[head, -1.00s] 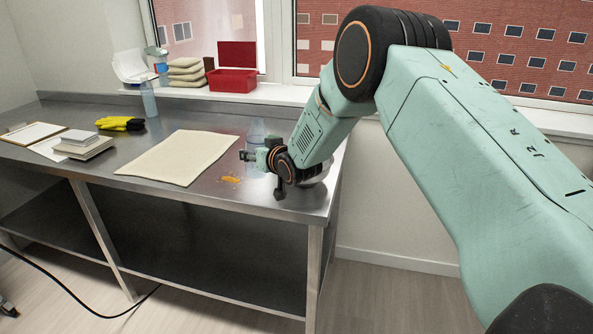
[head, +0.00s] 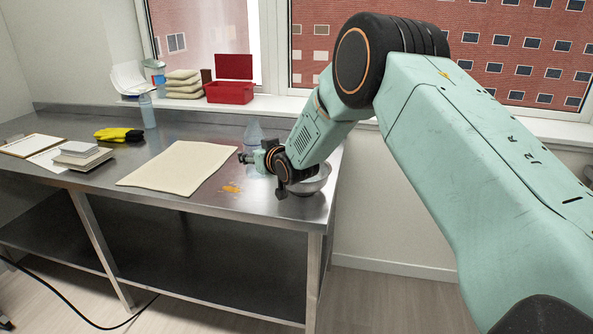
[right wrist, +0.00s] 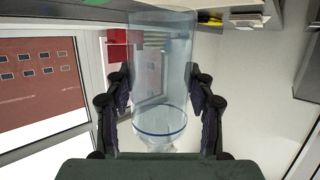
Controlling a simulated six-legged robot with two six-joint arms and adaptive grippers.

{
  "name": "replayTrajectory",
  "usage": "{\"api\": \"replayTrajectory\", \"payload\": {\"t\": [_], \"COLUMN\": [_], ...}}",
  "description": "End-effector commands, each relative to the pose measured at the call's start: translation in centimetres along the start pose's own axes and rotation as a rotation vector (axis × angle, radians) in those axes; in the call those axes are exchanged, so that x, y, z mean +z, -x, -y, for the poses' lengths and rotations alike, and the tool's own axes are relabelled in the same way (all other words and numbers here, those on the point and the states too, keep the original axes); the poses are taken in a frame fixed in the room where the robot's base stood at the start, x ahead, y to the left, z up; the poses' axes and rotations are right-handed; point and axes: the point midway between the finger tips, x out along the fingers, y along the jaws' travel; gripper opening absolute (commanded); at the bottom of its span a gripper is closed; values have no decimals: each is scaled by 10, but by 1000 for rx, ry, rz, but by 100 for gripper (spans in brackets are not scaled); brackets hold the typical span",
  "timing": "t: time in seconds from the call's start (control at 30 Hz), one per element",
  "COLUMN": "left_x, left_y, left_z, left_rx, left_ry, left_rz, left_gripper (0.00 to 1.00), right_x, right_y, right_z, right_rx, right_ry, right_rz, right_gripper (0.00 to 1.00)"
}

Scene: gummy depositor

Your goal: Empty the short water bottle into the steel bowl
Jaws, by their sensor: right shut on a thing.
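The short water bottle (head: 253,132), clear and bluish, stands upright between the fingers of my right gripper (head: 246,158) near the table's right end. In the right wrist view the clear bottle (right wrist: 162,80) fills the space between both dark fingers (right wrist: 160,115), which are shut on it. A blue ring runs around it there. The steel bowl (head: 312,183) sits at the table's right end, just right of and behind my gripper, which partly hides it. I cannot tell whether the bottle touches the table. My left gripper is not in view.
A taller bottle (head: 147,111), yellow-black gloves (head: 118,134) and books (head: 82,155) stand farther left. A red box (head: 229,92) is on the sill.

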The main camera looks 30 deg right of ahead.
Motion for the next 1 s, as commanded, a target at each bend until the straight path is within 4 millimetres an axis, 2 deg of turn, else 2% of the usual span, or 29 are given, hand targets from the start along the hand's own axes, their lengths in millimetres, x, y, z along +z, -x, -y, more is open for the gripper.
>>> {"api": "replayTrajectory", "payload": {"t": [0.03,0.2,0.37,1.0], "left_x": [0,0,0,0], "left_y": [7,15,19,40], "left_z": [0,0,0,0], "left_rx": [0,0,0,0], "left_ry": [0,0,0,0], "left_rz": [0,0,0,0], "left_gripper": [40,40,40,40], "right_x": [-9,-20,-16,0], "right_y": [3,7,15,68], "right_z": [0,1,8,41], "right_rx": [0,1,-1,-1], "right_ry": [0,-1,-1,0], "right_rz": [0,1,4,3], "right_gripper": [0,0,0,0]}}
